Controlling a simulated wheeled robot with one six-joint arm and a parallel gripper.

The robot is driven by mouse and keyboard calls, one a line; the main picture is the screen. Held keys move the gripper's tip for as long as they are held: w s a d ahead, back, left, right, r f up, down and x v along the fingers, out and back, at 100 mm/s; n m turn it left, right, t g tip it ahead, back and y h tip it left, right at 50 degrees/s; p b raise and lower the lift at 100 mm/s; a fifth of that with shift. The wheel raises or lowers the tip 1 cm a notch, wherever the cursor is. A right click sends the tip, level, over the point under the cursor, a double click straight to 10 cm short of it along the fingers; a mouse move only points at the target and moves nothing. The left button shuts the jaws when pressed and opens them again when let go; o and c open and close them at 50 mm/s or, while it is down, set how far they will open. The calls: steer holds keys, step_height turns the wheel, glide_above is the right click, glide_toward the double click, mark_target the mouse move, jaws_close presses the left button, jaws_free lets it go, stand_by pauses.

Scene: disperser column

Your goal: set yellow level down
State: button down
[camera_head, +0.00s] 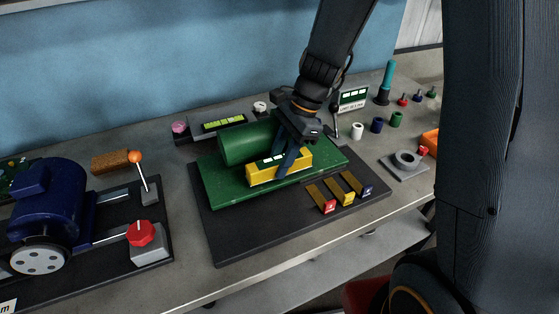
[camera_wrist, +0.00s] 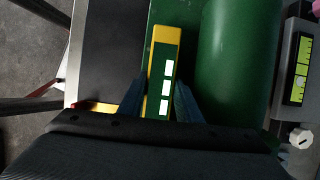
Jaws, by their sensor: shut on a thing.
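The yellow level (camera_head: 262,176) is a yellow bar with a green top strip and pale windows. In the head view it lies along the front of a green plate (camera_head: 225,197), beside a green cylinder (camera_head: 243,144). My gripper (camera_head: 288,160) is shut on the level, with its dark fingers on either side of it. In the wrist view the level (camera_wrist: 163,75) lies between the two fingers (camera_wrist: 160,100), with the cylinder (camera_wrist: 230,60) close to its right. I cannot tell whether its underside touches the plate. The level's near end is hidden by my gripper.
A dark mat (camera_head: 232,248) lies under the plate, with three brass strips (camera_head: 335,188) at its right front. A blue motor (camera_head: 48,205) and a red knob (camera_head: 140,233) stand left. A grey unit with a green display (camera_head: 223,124) is behind. Small parts stand at the right.

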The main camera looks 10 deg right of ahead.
steer(key=shift+f, duration=0.25)
steer(key=shift+f, duration=0.1)
steer(key=c, duration=1.6)
jaws_free()
steer(key=shift+o, duration=0.2)
